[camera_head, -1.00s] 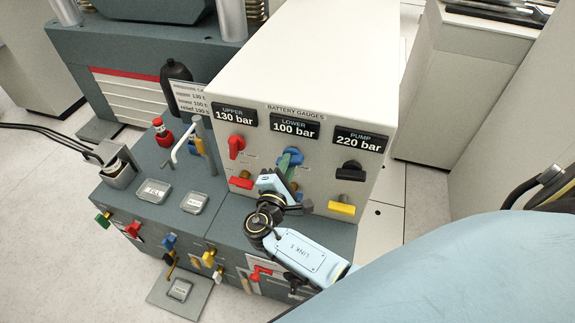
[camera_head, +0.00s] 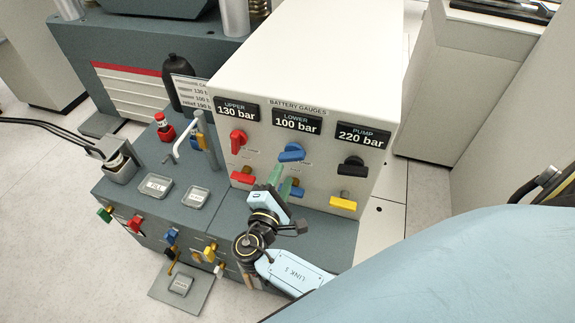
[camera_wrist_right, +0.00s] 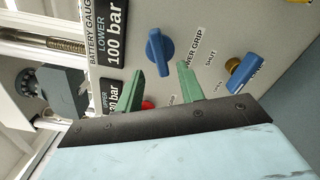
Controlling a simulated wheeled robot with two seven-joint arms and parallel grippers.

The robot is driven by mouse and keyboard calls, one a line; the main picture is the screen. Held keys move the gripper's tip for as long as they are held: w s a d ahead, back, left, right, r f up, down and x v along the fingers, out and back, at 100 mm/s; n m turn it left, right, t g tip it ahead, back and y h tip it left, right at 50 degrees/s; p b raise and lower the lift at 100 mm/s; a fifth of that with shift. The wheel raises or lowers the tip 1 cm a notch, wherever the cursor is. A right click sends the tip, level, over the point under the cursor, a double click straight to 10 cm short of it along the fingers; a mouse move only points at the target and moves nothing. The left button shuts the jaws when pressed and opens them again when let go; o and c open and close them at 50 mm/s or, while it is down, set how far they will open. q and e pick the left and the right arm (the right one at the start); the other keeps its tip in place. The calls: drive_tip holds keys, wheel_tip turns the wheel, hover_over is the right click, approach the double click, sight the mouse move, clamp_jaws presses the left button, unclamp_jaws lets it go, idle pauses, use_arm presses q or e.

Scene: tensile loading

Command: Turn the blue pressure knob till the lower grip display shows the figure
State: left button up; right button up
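The blue pressure knob (camera_head: 292,152) is on the white gauge panel, under the lower display (camera_head: 296,124), which reads 100 bar. In the right wrist view the knob (camera_wrist_right: 159,52) is just beyond my fingertips, with its bar visible. My right gripper (camera_head: 281,178) has its green fingers apart and empty, below and in front of the knob. The open fingers also show in the wrist view (camera_wrist_right: 161,72). A lower blue valve handle (camera_head: 297,191) is partly hidden behind the gripper. My left gripper is not in view.
A red knob (camera_head: 237,141) and a black knob (camera_head: 350,165) flank the blue one. Red (camera_head: 243,178) and yellow (camera_head: 343,203) handles sit below. The grey bench top (camera_head: 225,205) lies beneath.

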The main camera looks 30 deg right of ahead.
drive_tip(key=v, duration=0.7)
drive_tip(key=shift+a, duration=0.1)
drive_tip(key=s+d+f+g+y, duration=0.1)
drive_tip(key=s+f+g+y, duration=0.4)
drive_tip(key=f, duration=0.9)
drive_tip(key=s+d+f+g+y, duration=0.25)
drive_tip(key=s+f, duration=0.55)
drive_tip(key=f, duration=0.6)
drive_tip(key=s+d+f+m+g+y, duration=0.1)
drive_tip(key=s+f+m+y, duration=0.1)
drive_tip(key=s, duration=0.5)
drive_tip(key=s+d+f+m+g+y, duration=0.1)
drive_tip(key=s+f+m+y, duration=0.1)
drive_tip(key=s+f+m, duration=0.3)
drive_tip(key=s+d+f+m+g+y, duration=0.1)
drive_tip(key=s+f+m, duration=0.3)
drive_tip(key=s, duration=0.6)
drive_tip(key=shift+f+y, duration=0.35)
drive_tip(key=shift+y, duration=0.2)
